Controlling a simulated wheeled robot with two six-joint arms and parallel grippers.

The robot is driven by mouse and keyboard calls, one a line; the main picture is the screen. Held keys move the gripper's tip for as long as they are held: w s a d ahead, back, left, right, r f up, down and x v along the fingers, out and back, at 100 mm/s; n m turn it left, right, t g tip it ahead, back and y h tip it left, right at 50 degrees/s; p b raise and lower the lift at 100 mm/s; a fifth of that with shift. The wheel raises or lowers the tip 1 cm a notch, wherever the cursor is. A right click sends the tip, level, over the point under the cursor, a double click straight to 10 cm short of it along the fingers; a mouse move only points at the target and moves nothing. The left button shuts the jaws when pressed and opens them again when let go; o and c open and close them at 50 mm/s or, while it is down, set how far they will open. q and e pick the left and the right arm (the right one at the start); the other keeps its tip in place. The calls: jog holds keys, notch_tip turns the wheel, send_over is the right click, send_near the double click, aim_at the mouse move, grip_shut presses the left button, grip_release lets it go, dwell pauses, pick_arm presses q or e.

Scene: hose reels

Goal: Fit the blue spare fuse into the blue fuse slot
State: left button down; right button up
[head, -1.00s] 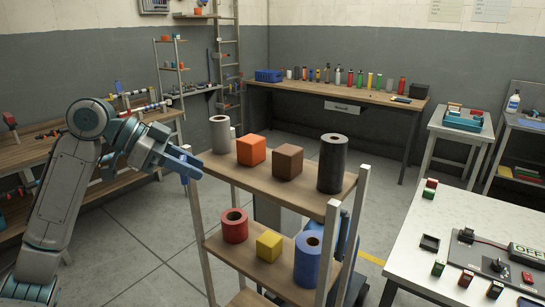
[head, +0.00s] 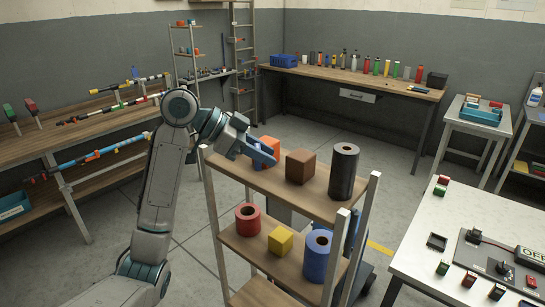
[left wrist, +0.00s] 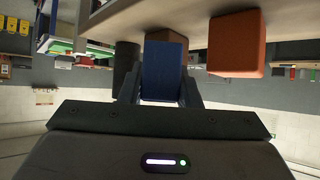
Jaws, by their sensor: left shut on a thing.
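My left gripper (head: 262,153) is shut on a blue block, which I take for the blue spare fuse (left wrist: 162,72). In the left wrist view the block sits between the two dark fingers. In the head view the gripper is over the left part of the rack's top shelf, by the orange cube (head: 268,147) and partly covering it. I cannot tell whether it touches the cube. I cannot make out the blue fuse slot. A black panel (head: 487,265) with an OFF box lies on the white table (head: 420,220) at right. My right gripper is not in view.
The rack's top shelf (head: 318,193) also bears a brown cube (head: 300,166) and a black cylinder (head: 343,170). Below stand a red roll (head: 248,219), a yellow cube (head: 280,241) and a blue roll (head: 317,254). Small red and green blocks stand on the white table.

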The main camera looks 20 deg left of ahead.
aim_at(286, 173)
pick_arm(q)
jog(key=shift+w+d+f+p, duration=0.15)
jog(key=shift+w+d+p, duration=0.15)
jog(key=shift+w+d, duration=0.6)
jog(key=f, duration=0.1)
jog(key=f+p, duration=0.1)
jog(key=shift+s+f+p, duration=0.2)
jog(key=shift+f+p, duration=0.1)
jog(key=shift+f, duration=0.4)
jog(key=shift+f, duration=0.1)
jog(key=c, duration=1.3)
grip_release()
jog(key=shift+c, duration=0.2)
